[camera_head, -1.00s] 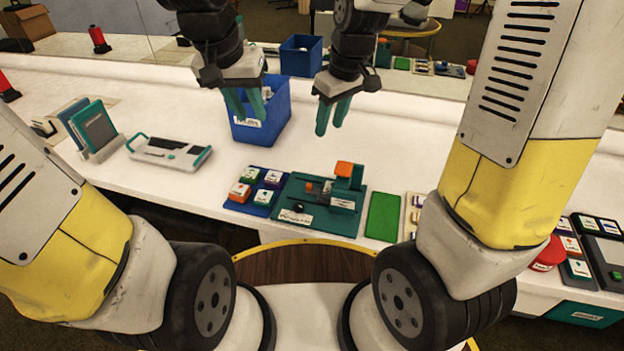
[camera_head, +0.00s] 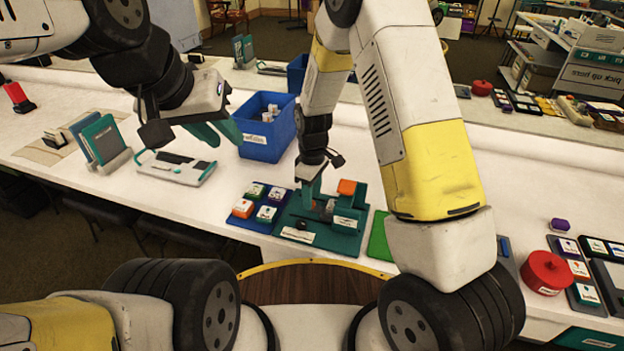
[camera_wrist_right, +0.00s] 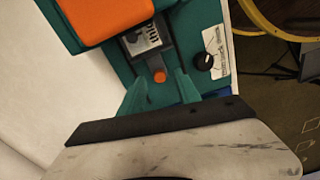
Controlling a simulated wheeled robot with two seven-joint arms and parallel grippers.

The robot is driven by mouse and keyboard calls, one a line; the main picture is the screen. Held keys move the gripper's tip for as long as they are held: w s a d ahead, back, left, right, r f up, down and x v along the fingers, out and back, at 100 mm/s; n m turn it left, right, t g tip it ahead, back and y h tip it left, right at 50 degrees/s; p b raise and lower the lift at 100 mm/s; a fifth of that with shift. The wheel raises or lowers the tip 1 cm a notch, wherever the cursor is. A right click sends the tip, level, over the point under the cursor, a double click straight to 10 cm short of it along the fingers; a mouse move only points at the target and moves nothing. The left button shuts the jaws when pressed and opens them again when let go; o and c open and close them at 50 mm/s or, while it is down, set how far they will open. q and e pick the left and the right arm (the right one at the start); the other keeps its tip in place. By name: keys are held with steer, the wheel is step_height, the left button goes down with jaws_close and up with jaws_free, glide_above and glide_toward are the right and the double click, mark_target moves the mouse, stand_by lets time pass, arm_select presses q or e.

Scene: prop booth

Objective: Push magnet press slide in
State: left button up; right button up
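The magnet press is a green base (camera_head: 345,241) with an upright block topped by an orange pad (camera_head: 347,187); the pad (camera_wrist_right: 105,15) also shows in the right wrist view. The slide (camera_wrist_right: 165,40) is a dark frame holding a light printed piece, with an orange knob (camera_wrist_right: 158,77) at its near end; it partly sticks out beside the pad. My right gripper (camera_head: 311,190) is low at the press's left side. Its green fingers are apart, with the knob between or just beyond their tips. My left gripper (camera_head: 216,131) is open and empty above the grey-white device.
A blue tray (camera_head: 233,221) with several coloured blocks adjoins the press on the left. A blue bin (camera_head: 267,151) stands behind. The grey-white device (camera_head: 177,170) lies left. A green mat (camera_head: 379,238) and a red round container (camera_head: 546,272) lie right.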

steer(key=shift+f, duration=0.8)
jaws_close()
stand_by(0.9)
